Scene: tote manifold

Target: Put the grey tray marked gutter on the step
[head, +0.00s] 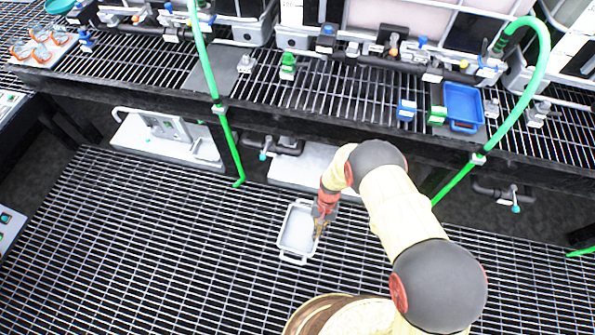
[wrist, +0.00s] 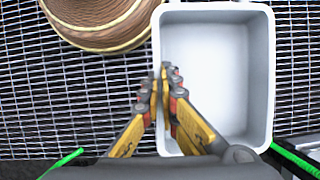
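The grey tray (head: 297,231) is over the grating floor in the middle of the head view; no gutter marking can be read. In the wrist view the tray (wrist: 215,75) shows its pale, empty inside, close to the camera. My gripper (head: 319,226) is at the tray's right wall in the head view. In the wrist view its fingertips (wrist: 167,75) are close together at the tray's left rim, shut on that wall. A low pale platform (head: 300,165), possibly the step, lies under the shelf behind the tray, partly hidden by my arm.
A long grated shelf (head: 330,100) with valves and pipes crosses the back. A blue tray (head: 463,103) lies on its right part. Green hoses (head: 222,125) hang down in front. Another pale platform (head: 165,138) is under the shelf at left. The grating floor at left is clear.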

